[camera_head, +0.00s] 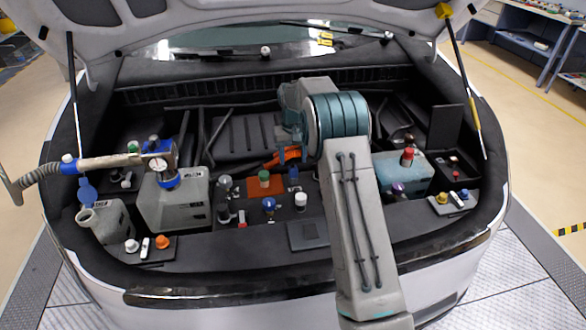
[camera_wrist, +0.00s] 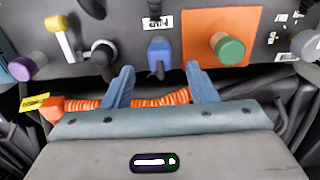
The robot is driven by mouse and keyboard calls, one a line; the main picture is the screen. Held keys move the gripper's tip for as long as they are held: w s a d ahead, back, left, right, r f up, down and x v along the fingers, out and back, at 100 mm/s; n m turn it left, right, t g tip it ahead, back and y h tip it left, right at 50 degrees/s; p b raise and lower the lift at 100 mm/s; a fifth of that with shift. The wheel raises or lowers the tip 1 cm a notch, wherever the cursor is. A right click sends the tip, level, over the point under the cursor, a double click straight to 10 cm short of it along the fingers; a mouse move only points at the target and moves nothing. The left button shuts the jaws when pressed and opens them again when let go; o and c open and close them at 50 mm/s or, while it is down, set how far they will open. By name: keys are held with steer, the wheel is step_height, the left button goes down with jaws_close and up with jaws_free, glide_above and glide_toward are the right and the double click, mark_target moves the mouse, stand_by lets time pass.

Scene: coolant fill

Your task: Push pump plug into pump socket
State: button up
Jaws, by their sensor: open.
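A small blue connector (camera_wrist: 160,55) stands on the dark panel in the wrist view, beside a white label (camera_wrist: 158,22) whose text I cannot read surely. It looks like the pump plug at its socket. How deep it sits, I cannot tell. The same blue part shows in the head view (camera_head: 293,174), just left of my forearm. My gripper (camera_wrist: 159,68) is open, its two blue-grey fingers apart on either side of the connector's near end. Nothing is clearly held between them. In the head view my arm hides most of the gripper.
An orange corrugated cable (camera_wrist: 150,102) with a yellow tag (camera_wrist: 34,102) runs behind my fingers. A green cap (camera_wrist: 228,47) on an orange plate (camera_wrist: 242,20) stands close right of the connector. A yellow-handled part (camera_wrist: 60,36) and purple cap (camera_wrist: 28,66) are left. The raised hood (camera_head: 240,15) hangs above.

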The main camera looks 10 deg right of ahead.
mark_target(293, 168)
step_height(293, 168, up, 8)
steer(key=shift+r, duration=0.15)
stand_by(0.3)
steer(key=s+r+t, duration=0.1)
steer(key=s+r, duration=0.4)
steer(key=s, duration=0.5)
steer(key=s+r+t, duration=0.1)
steer(key=s+r, duration=0.4)
steer(key=s, duration=0.5)
steer(key=s+f, duration=0.2)
steer(key=s, duration=0.8)
steer(key=s+f+t, duration=0.1)
steer(key=s+f, duration=0.2)
steer(key=s, duration=0.8)
steer(key=shift+c, duration=0.3)
